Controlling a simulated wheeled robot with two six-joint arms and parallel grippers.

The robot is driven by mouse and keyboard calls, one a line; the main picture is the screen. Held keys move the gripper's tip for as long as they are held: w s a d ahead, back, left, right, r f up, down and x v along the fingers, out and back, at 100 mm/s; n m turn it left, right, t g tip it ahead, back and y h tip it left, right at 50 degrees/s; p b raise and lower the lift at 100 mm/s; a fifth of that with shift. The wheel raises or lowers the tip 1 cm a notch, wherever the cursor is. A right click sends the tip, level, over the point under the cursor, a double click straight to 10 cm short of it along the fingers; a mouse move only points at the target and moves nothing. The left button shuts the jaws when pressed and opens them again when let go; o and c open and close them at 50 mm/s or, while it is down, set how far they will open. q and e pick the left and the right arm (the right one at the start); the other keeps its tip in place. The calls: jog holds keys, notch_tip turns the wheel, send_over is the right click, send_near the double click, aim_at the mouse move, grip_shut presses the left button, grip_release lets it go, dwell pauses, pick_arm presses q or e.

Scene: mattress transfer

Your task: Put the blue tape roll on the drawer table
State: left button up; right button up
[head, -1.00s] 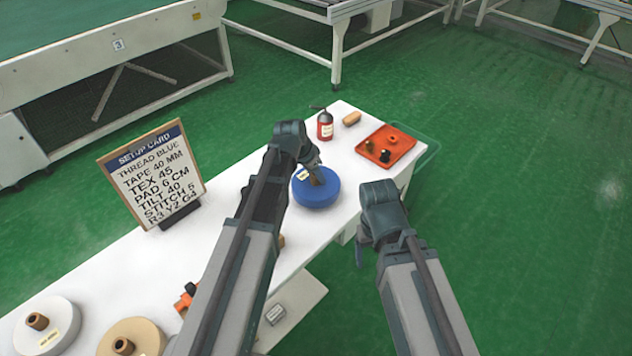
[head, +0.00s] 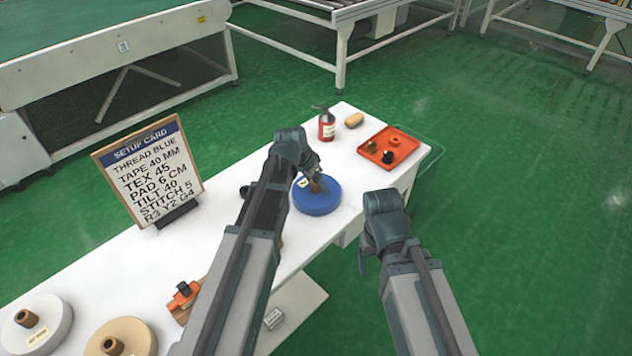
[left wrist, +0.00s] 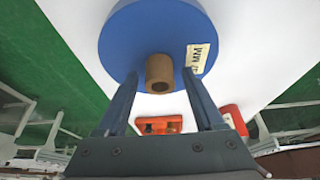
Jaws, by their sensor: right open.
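The blue tape roll (head: 318,202) lies flat on the white table (head: 255,160), with a brown core and a pale label on top. It also shows in the left wrist view (left wrist: 125,40); the label there ends in "MM". My left gripper (head: 312,178) is over the roll at its core. In the left wrist view my left gripper's fingers (left wrist: 160,90) are apart, one on each side of the brown core, with visible gaps. My right gripper (head: 364,258) is off the table's front edge, empty; its fingertips are mostly hidden. I cannot tell which table is the drawer table.
A setup card (head: 150,175) stands left. White (head: 50,318) and tan (head: 130,335) rolls lie at the front left, near an orange tool (head: 183,295). A red extinguisher (head: 327,127), a tan block (head: 354,118) and an orange tray (head: 405,140) stand at the far end.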

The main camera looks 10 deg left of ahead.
pick_arm(q)
jog(key=shift+r, duration=0.15)
jog(key=p+v, duration=1.1)
jog(key=v, duration=0.1)
jog(key=s+d+n+g+y, duration=0.1)
jog(key=s+d, duration=0.4)
jog(key=s, duration=0.5)
jog(key=s+d+f+n+g+y, duration=0.1)
jog(key=s+d+n+g+y, duration=0.1)
jog(key=s+d, duration=0.3)
jog(key=s+g, duration=0.1)
jog(key=s, duration=0.3)
jog(key=shift+s+f+y, duration=0.35)
jog(key=shift+y, duration=0.05)
jog(key=shift+d, duration=0.15)
